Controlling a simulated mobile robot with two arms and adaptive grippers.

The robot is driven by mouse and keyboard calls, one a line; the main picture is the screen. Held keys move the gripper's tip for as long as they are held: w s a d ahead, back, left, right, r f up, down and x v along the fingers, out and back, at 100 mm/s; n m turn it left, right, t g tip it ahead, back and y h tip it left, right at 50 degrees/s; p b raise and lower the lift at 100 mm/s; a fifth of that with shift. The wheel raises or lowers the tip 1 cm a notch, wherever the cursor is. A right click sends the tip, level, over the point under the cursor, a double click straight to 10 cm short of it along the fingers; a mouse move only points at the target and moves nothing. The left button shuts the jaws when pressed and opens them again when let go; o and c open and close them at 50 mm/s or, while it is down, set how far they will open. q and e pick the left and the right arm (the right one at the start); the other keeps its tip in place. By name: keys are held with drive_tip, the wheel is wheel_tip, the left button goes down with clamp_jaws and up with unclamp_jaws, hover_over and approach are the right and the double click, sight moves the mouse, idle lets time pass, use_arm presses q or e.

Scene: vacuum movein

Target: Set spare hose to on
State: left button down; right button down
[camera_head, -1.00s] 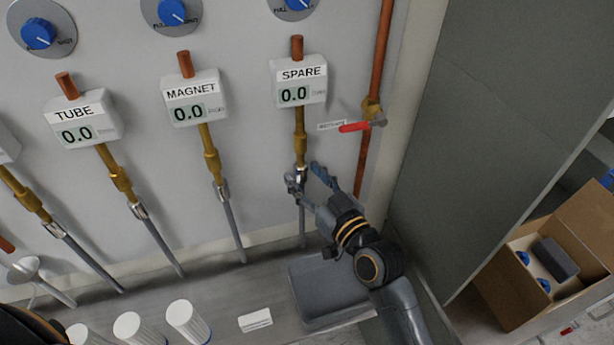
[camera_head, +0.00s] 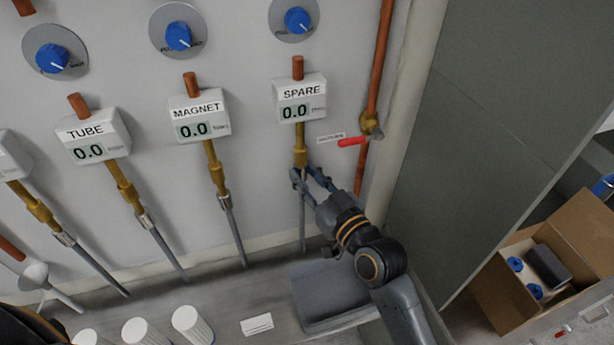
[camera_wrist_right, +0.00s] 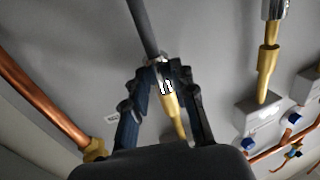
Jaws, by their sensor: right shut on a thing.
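The SPARE meter (camera_head: 301,98) on the wall reads 0.0, with a brass fitting (camera_head: 300,146) below it. The grey spare hose (camera_head: 302,228) hangs down beneath this fitting. My right gripper (camera_head: 306,175) is shut on the hose's upper end, just below the fitting; its fingers hide much of the joint. In the right wrist view, the fingertips (camera_wrist_right: 164,65) close around the metal end, with the grey hose (camera_wrist_right: 142,25) on one side and the brass fitting (camera_wrist_right: 173,118) on the other. A blue knob (camera_head: 298,20) sits above the SPARE meter. My left gripper is not in view.
The MAGNET meter (camera_head: 199,118) and TUBE meter (camera_head: 92,138) are to the left, with their own hoses. A red-handled valve (camera_head: 352,141) on a copper pipe is right of my gripper. A grey tray (camera_head: 328,292) lies below. A cardboard box (camera_head: 505,301) stands at right.

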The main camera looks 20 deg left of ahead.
drive_tip(key=shift+r, duration=0.35)
drive_tip(key=c, duration=1.1)
unclamp_jaws()
drive_tip(key=shift+f, duration=0.1)
drive_tip(key=shift+s+d+f, duration=0.1)
drive_tip(key=shift+d, duration=0.05)
drive_tip(key=v, duration=1.1)
drive_tip(key=shift+s+d, duration=0.25)
